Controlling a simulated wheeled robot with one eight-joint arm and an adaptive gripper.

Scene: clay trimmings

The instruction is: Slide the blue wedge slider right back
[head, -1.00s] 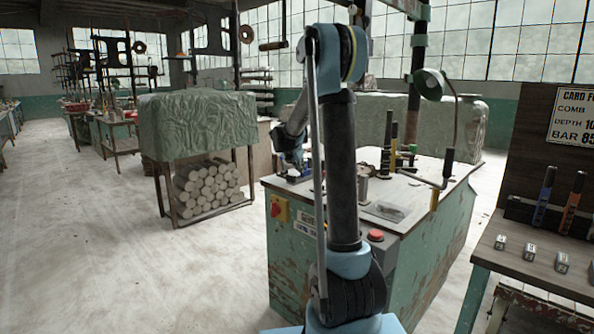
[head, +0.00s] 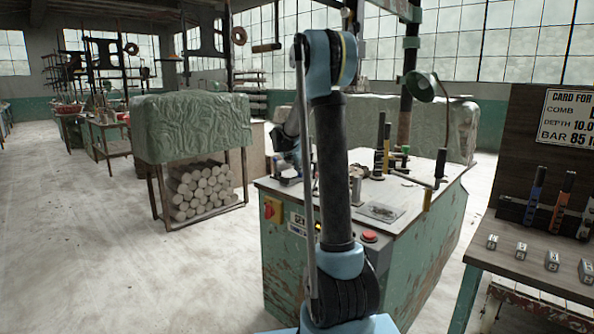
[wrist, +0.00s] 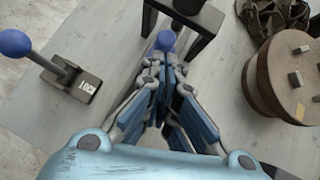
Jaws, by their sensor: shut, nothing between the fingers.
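In the wrist view, my gripper (wrist: 166,66) points down over the pale bench top with its fingers together and nothing between them. A round blue knob (wrist: 165,41) shows just beyond the fingertips, in front of a dark frame (wrist: 190,14). I cannot tell whether the fingers touch this knob. A second blue knob (wrist: 14,42) sits on a dark rod rising from a small dark block with a pale label (wrist: 88,85), left of my gripper. I cannot tell which knob belongs to the blue wedge slider. In the head view, my arm partly hides this area.
A round brown drum (wrist: 285,75) with small blocks on top stands right of my gripper. In the head view, the green bench (head: 430,230) also carries upright dark posts (head: 383,145) and a lever. A side table (head: 500,255) with small metal blocks stands at the right.

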